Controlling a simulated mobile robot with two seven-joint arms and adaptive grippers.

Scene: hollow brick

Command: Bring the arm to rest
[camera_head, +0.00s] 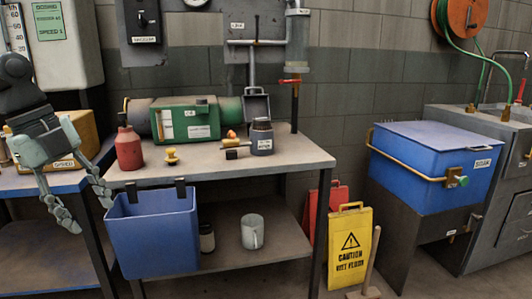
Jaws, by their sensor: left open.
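My left gripper (88,202) hangs in from the left on its dark arm. It is in front of the left end of the workbench (220,168), with its fingers pointing down. The two fingers are spread apart and nothing is between them. One fingertip is beside the upper left edge of the blue bin (155,233), which hangs on the bench's front edge; I cannot tell whether they touch. My right gripper is not in view.
On the bench stand a red bottle (129,150), a green box (188,122), a yellow knob-like piece (171,156) and a dark jar (262,137). A yellow caution sign (349,247) stands on the floor. A blue lidded box (432,165) is at right.

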